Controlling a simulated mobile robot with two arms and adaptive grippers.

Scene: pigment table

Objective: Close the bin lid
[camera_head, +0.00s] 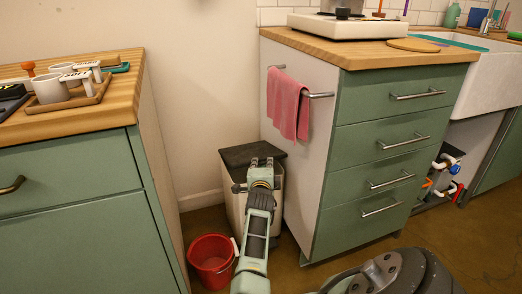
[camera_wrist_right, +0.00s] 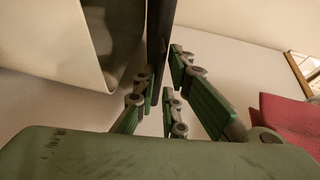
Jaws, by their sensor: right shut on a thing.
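The bin (camera_head: 232,205) is a pale box on the floor between the two green cabinets. Its dark lid (camera_head: 240,154) lies over the top. In the right wrist view the lid (camera_wrist_right: 160,30) is a dark strip running between the fingers, with the pale bin (camera_wrist_right: 55,45) to its left. A gap seems to show between lid and bin there; how far the lid is raised is hard to tell. My right gripper (camera_head: 261,166) is at the lid's front edge. In the wrist view its fingers (camera_wrist_right: 158,95) close on that edge. My left gripper is out of view.
A red bucket (camera_head: 211,262) stands on the floor left of my right arm. A pink towel (camera_head: 288,104) hangs on a rail at the right cabinet's side, close to the bin. The left cabinet (camera_head: 70,200) and drawer cabinet (camera_head: 385,150) bound the narrow space.

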